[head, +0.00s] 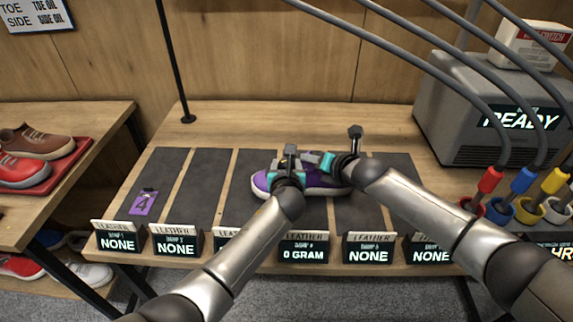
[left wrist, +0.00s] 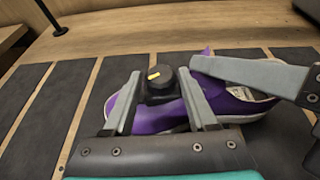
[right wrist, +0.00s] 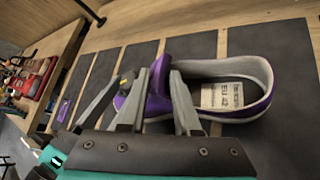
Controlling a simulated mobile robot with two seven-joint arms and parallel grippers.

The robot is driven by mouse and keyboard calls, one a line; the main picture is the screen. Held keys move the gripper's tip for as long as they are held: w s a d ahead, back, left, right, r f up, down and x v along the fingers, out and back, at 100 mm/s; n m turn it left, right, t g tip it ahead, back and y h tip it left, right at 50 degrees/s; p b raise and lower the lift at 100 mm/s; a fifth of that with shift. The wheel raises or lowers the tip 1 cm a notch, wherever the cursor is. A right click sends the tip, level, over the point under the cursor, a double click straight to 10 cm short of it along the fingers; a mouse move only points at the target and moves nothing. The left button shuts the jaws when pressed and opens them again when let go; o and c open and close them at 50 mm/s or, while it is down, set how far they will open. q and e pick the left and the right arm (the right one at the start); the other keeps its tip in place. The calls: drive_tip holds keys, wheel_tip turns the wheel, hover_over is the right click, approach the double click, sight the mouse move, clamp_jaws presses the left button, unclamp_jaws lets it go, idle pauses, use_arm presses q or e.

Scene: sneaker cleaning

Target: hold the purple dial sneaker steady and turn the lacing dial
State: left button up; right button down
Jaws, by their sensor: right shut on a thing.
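The purple sneaker (head: 318,188) with a white sole lies on the dark mats of the bench. It also shows in the left wrist view (left wrist: 165,119) and the right wrist view (right wrist: 195,47). Its black round dial (left wrist: 161,82) has a yellow mark. My left gripper (left wrist: 158,76) is open, its fingers on either side of the dial with small gaps. My right gripper (right wrist: 158,82) is shut on the sneaker's purple upper. In the head view, my grippers hide much of the shoe's top and the dial.
Label stands (head: 303,248) line the bench's front edge; one reads 0 GRAM, others NONE. A purple tag (head: 144,203) lies on the left mat. A grey machine reading READY (head: 490,110) stands at right, with colored plugs in front. Other shoes (head: 38,148) sit on the left shelf.

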use_arm(q)
clamp_jaws()
drive_tip(key=shift+a, duration=0.1)
idle(0.3)
drive_tip(key=shift+w+a+m+h, duration=0.1)
drive_tip(key=shift+a+m+h, duration=0.05)
drive_tip(key=shift+m+h, duration=0.4)
drive_tip(key=shift+w+a+m+h, duration=0.1)
drive_tip(key=shift+a+m+h, duration=0.05)
drive_tip(key=shift+m+h, duration=0.95)
drive_tip(key=m+g+h, duration=0.2)
drive_tip(key=m+h, duration=0.2)
drive_tip(key=shift+a+h, duration=0.1)
drive_tip(key=shift+h, duration=0.15)
drive_tip(key=shift+w+a+r+m+g+h, duration=0.1)
drive_tip(key=shift+w+m+g+h, duration=0.1)
drive_tip(key=shift+m+g+h, duration=0.55)
drive_tip(key=shift+w+a+r+m+g+h, duration=0.1)
drive_tip(key=shift+w+m+g+h, duration=0.1)
drive_tip(key=shift+m+g+h, duration=0.55)
drive_tip(key=shift+s+a+f+m, duration=0.1)
drive_tip(key=shift+f+m, duration=0.05)
drive_tip(key=shift+m, duration=0.3)
